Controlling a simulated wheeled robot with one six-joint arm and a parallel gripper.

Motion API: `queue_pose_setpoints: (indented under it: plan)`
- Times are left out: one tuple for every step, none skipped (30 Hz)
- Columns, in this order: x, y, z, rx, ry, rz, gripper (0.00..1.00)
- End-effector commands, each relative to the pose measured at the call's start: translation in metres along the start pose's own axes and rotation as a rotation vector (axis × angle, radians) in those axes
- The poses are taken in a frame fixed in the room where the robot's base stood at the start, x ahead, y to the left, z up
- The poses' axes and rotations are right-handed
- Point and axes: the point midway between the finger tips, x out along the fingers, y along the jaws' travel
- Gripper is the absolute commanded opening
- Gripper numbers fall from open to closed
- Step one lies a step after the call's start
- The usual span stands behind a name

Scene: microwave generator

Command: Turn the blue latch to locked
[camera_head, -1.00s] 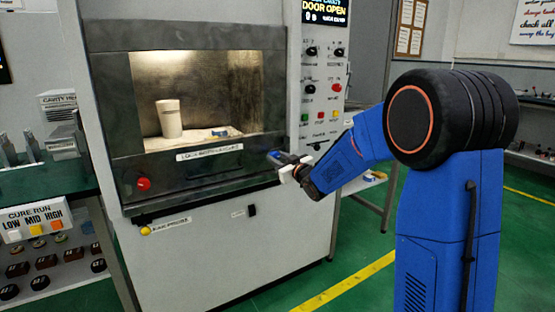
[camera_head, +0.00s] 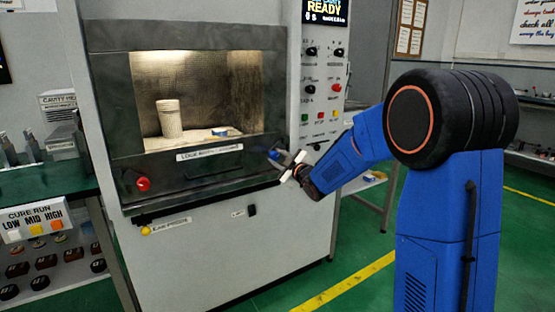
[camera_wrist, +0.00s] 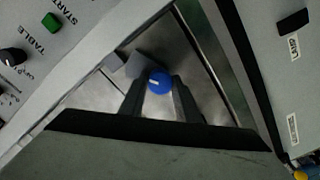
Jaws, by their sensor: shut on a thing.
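The blue latch (camera_wrist: 158,82) is a round blue knob with a white line on its face, in the middle of the wrist view. My gripper (camera_wrist: 158,92) is shut on it, with one dark finger on each side. In the head view my gripper (camera_head: 286,168) is at the lower right corner of the microwave's door (camera_head: 200,185), and the blue latch (camera_head: 273,154) shows at its tip. The display (camera_head: 325,12) reads READY. The latch's lock marking cannot be read.
A white cup (camera_head: 169,118) stands inside the lit cavity beside a small blue thing. A red knob (camera_head: 143,184) is on the door's left. A control panel (camera_head: 321,85) with knobs and buttons is above my gripper. A dark table stands at the left.

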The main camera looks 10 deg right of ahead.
Motion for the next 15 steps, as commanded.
queue_pose_setpoints:
  plan:
    - [-0.0004,-0.0010,0.0006,-0.004,-0.001,-0.002,0.07]
    - [-0.0004,-0.0010,0.0006,-0.005,-0.001,-0.002,0.07]
    - [-0.0004,-0.0010,0.0006,-0.006,-0.001,-0.002,0.07]
    - [-0.0004,-0.0010,0.0006,-0.006,-0.001,-0.002,0.07]
    - [-0.0004,-0.0011,0.0005,-0.006,-0.001,-0.002,0.07]
    - [-0.0004,-0.0011,0.0005,-0.006,-0.001,-0.002,0.07]
    - [-0.0004,-0.0011,0.0006,-0.006,-0.001,-0.002,0.07]
    - [-0.0004,-0.0011,0.0006,-0.006,-0.001,-0.002,0.07]
    - [-0.0004,-0.0011,0.0005,-0.006,-0.001,-0.002,0.07]
    - [-0.0004,-0.0011,0.0005,-0.005,-0.001,-0.002,0.07]
    - [-0.0004,-0.0011,0.0005,-0.005,-0.001,-0.002,0.07]
    - [-0.0004,-0.0012,0.0005,-0.005,-0.001,-0.002,0.32]
    - [-0.0004,-0.0012,0.0005,-0.005,-0.001,-0.002,0.39]
    - [-0.0004,-0.0012,0.0005,-0.005,-0.001,-0.002,0.46]
    - [-0.0003,-0.0010,0.0004,-0.005,-0.001,-0.002,0.48]
